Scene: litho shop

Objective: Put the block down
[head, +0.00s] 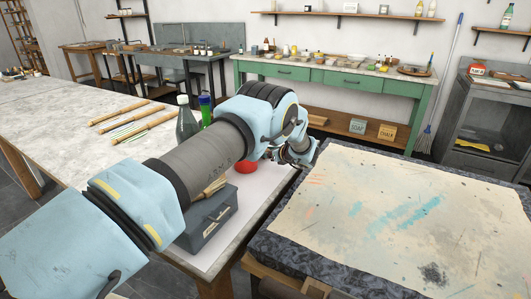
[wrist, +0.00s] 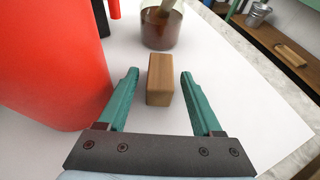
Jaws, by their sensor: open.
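A brown wooden block (wrist: 161,79) stands on the white surface in the wrist view. My gripper (wrist: 159,76) is open, with its two green fingers on either side of the block and a gap showing at each side. In the head view my gripper (head: 299,155) is low over the far end of the white sheet, partly hidden by my own arm. The block cannot be made out in the head view.
A large red object (wrist: 52,62) stands close to the left finger; it also shows in the head view (head: 246,167). A brown jar (wrist: 161,28) is just beyond the block. A grey toolbox (head: 208,220) and bottles stand nearby. The white surface right of the block is clear.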

